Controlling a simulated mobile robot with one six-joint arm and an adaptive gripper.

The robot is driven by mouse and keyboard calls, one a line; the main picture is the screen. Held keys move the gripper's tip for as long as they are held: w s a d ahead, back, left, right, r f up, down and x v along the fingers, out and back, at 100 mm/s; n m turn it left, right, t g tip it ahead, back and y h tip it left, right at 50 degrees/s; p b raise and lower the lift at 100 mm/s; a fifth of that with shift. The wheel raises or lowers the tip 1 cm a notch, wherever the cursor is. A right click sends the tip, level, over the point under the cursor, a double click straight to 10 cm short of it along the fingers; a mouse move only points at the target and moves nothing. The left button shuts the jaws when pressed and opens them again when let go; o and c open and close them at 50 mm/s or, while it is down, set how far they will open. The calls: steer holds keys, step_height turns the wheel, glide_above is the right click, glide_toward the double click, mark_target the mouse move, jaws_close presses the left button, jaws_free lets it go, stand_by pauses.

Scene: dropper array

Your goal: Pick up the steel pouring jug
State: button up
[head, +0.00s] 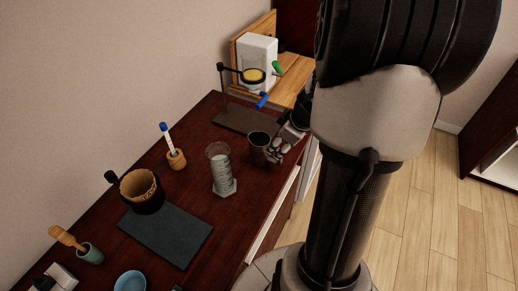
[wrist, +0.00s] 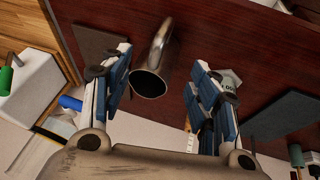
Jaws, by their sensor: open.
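The steel pouring jug (head: 259,146) stands on the dark red-brown table, near its right edge. In the wrist view the jug (wrist: 151,80) shows its dark round mouth and shiny side in the gap between my two fingers. My gripper (wrist: 161,62) is open, one finger to each side of the jug with space between. In the head view my gripper (head: 281,148) is at the jug's right side, partly hidden by my arm. I cannot tell whether a finger touches the jug.
A clear graduated cylinder (head: 221,170) stands close left of the jug. A stand with a ring (head: 223,92), a white box (head: 258,47) and blue (head: 262,100) and green handles (head: 277,68) are behind. A dark mat (head: 165,236) and black-banded cup (head: 142,194) are front left.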

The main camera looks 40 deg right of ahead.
steer(key=x, duration=0.3)
steer(key=b+x, duration=0.1)
steer(key=x, duration=0.2)
steer(key=shift+w+d+f, duration=0.25)
steer(key=shift+w, duration=0.05)
steer(key=shift+c, duration=0.4)
jaws_close()
stand_by(0.5)
